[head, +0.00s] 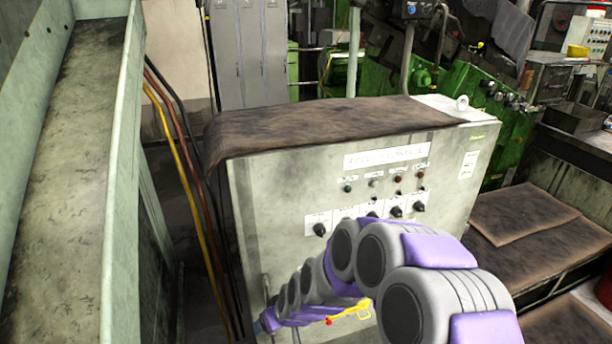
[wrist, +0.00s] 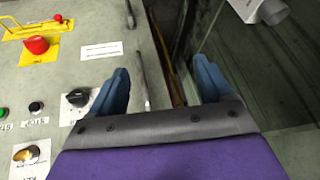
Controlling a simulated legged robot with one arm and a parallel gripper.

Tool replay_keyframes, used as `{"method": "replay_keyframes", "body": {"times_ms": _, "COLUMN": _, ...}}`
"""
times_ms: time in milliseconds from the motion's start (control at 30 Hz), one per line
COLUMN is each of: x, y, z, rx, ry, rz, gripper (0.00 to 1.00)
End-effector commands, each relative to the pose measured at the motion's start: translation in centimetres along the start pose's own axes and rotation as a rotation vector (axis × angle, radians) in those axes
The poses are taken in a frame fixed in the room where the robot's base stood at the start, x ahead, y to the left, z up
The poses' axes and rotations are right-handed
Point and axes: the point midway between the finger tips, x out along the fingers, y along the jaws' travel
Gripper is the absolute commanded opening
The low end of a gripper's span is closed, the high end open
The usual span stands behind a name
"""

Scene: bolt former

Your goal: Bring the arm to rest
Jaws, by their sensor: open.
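My arm, grey with purple covers, reaches across the front of a grey control cabinet (head: 270,200) in the head view. My gripper (head: 266,322) is low at the cabinet's left side there, mostly hidden by my own arm. In the wrist view my gripper (wrist: 162,75) shows two blue fingers spread wide apart. It is open, with nothing visibly held. A metal handle (wrist: 140,80) on the cabinet shows between the fingers, near the left one; I cannot tell whether they touch.
Red, yellow and black cables (head: 190,190) run in a narrow gap left of the cabinet, beside a pale green metal chute (head: 120,190). Brown mats (head: 525,212) lie to the right.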

Motion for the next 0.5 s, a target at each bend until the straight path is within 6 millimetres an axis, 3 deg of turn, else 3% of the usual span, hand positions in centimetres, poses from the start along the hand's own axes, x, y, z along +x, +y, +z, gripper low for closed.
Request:
{"method": "replay_keyframes", "body": {"times_ms": 33, "x": -2.1, "y": 0.1, "z": 0.2, "rx": 0.009, "ry": -0.014, "rz": -0.004, "gripper": 0.80}}
{"method": "replay_keyframes", "body": {"times_ms": 233, "x": -9.0, "y": 0.3, "z": 3.2, "rx": 0.062, "ry": -0.123, "rz": -0.009, "gripper": 0.80}}
{"method": "replay_keyframes", "body": {"times_ms": 500, "x": -18.3, "y": 0.9, "z": 9.5, "rx": 0.175, "ry": -0.284, "rz": 0.044, "gripper": 0.80}}
